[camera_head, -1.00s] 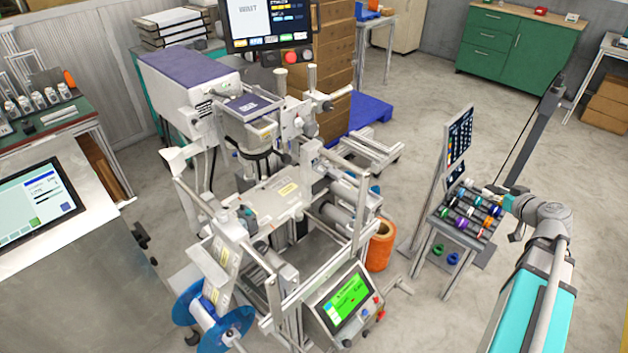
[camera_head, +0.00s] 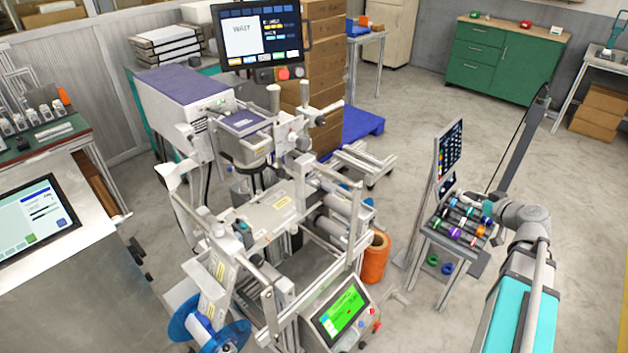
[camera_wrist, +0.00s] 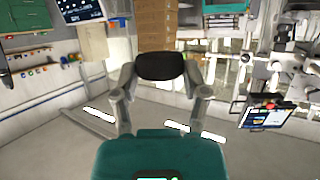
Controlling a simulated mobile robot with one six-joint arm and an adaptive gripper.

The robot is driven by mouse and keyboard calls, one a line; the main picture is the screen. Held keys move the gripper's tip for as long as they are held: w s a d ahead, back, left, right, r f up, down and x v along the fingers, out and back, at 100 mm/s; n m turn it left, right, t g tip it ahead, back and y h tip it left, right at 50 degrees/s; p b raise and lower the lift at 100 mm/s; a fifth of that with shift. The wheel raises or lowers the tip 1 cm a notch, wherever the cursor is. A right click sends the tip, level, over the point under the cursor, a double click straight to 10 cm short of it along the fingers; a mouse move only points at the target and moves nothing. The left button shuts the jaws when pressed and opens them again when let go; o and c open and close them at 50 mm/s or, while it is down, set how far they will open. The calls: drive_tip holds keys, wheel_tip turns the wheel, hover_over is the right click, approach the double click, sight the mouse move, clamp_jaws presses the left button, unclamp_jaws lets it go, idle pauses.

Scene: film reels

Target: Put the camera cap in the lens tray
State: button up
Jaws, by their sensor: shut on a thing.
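My gripper (camera_wrist: 160,70) is shut on a dark, rounded, black thing, which looks like the camera cap (camera_wrist: 160,65). The cap sits between the two grey fingertips in the wrist view, clear of any surface there. In the head view my gripper end is small, by the colourful rack at the right, and the cap cannot be made out. I cannot pick out the lens tray for certain in either view.
A rack (camera_head: 428,237) with several coloured spools stands at the right, close to my arm in the picture. A large film machine (camera_head: 285,215) fills the middle. A green cabinet (camera_head: 505,65) stands at the back. Open floor (camera_head: 580,190) lies at the right.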

drive_tip(key=w+a+r+n+g+y+p, duration=0.2)
drive_tip(key=a, duration=0.8)
drive_tip(key=w+a+r+n+g+y+p, duration=0.2)
drive_tip(key=w+a+r+n+p, duration=0.1)
drive_tip(key=a, duration=0.7)
drive_tip(key=w+a+r+n+g+y+p, duration=0.2)
drive_tip(key=a+r+n+y+p, duration=0.1)
drive_tip(key=a, duration=0.7)
drive_tip(key=shift+w+r, duration=0.2)
drive_tip(key=b, duration=0.9)
hover_over(321, 183)
drive_tip(key=f, duration=0.9)
drive_tip(key=shift+d, duration=0.2)
